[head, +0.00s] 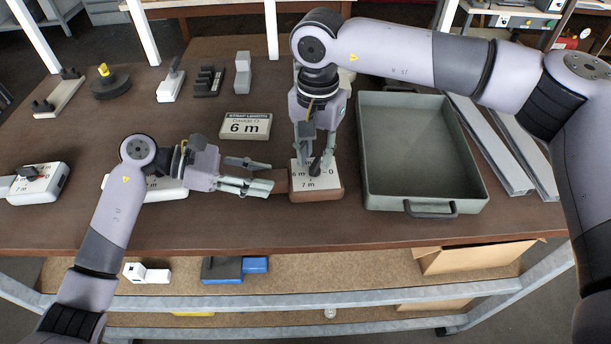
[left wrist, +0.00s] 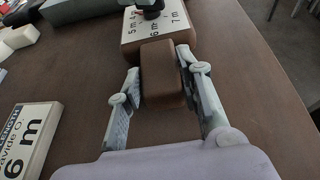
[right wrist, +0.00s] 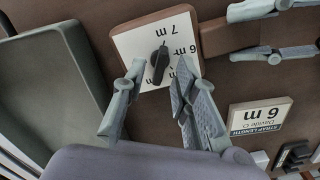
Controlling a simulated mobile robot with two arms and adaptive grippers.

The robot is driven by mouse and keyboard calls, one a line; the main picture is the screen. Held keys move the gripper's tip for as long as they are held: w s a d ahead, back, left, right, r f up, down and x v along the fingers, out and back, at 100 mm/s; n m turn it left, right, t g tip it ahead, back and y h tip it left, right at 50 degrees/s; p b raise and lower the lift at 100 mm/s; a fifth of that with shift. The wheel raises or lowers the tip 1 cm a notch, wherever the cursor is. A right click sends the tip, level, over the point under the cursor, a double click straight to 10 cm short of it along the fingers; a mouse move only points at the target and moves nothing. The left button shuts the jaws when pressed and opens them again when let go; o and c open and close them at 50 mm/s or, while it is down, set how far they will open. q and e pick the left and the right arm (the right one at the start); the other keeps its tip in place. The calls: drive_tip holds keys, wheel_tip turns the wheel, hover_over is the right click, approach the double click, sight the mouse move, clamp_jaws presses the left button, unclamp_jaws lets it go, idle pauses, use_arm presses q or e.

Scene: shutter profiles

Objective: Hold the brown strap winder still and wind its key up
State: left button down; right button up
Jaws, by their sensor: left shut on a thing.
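The brown strap winder (head: 316,195) stands near the table's front edge, with a white dial plate marked in metres. Its black key (right wrist: 158,65) rises from the plate in the right wrist view. My left gripper (head: 268,187) is shut on the winder's brown block-shaped end (left wrist: 161,75), one finger on each side. My right gripper (head: 314,160) points down over the dial. Its fingers (right wrist: 160,72) are apart, one on either side of the key, with gaps visible. In the head view these fingers partly hide the key and dial.
A sign (head: 246,126) reads "STRAP LENGTH", "Davide O", "6 m". A grey tray (head: 474,190) stands close right of the winder. A white-topped device (head: 40,184) is at the far left; another lies behind my left arm. Several small fixtures stand along the back.

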drive_tip(key=shift+f, duration=0.75)
drive_tip(key=shift+c, duration=0.6)
clamp_jaws()
drive_tip(key=n, duration=0.6)
